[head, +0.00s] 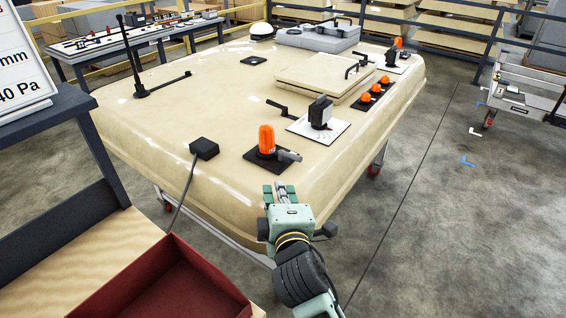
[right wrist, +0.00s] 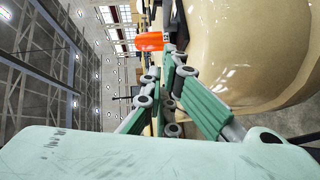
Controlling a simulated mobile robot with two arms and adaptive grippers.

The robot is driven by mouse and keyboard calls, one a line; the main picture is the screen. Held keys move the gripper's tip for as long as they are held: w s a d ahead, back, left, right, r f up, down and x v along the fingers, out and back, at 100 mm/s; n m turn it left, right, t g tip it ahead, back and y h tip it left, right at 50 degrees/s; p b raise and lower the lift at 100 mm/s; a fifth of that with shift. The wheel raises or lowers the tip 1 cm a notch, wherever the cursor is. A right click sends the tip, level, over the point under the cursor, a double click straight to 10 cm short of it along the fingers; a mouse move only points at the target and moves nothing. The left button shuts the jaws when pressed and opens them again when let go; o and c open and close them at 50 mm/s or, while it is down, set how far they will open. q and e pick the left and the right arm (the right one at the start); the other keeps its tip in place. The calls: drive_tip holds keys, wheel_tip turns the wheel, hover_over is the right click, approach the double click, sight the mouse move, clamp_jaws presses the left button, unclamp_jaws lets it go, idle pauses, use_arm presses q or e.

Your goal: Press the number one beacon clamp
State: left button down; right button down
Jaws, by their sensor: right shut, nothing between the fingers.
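The nearest orange beacon (head: 266,139) stands upright on a black base plate (head: 256,158) at the front corner of the cream cab roof. A grey clamp (head: 289,155) sits at its right side. My right gripper (head: 280,188) is shut and empty, just in front of and below the clamp, apart from it in the head view. In the right wrist view the beacon (right wrist: 149,42) appears sideways beyond the fingers (right wrist: 172,62); the clamp is hard to make out there. No number label is readable. My left gripper is not in view.
The cab roof (head: 215,90) carries a black box (head: 204,149), a lever on a white plate (head: 319,115), several small orange lamps (head: 376,89) and a raised hatch (head: 325,75). A red tray (head: 170,285) lies at the front left.

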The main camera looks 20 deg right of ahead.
drive_tip(key=p, duration=0.1)
approach(288, 157)
drive_tip(key=w+a, duration=0.1)
drive_tip(key=a, duration=0.2)
drive_tip(key=w+a+r, duration=0.1)
drive_tip(key=shift+w+a+r, duration=0.15)
drive_tip(key=shift+w+a, duration=0.1)
drive_tip(key=shift+w, duration=0.05)
drive_tip(key=w+d, duration=0.1)
drive_tip(key=w+d+p, duration=0.1)
drive_tip(key=shift+w+d+f, duration=0.15)
drive_tip(key=shift+d+f, duration=0.1)
drive_tip(key=shift+f, duration=0.1)
drive_tip(key=shift+w+d+f, duration=0.15)
drive_tip(key=shift+w+d, duration=0.15)
drive_tip(key=shift+d, duration=0.1)
drive_tip(key=shift+p, duration=0.3)
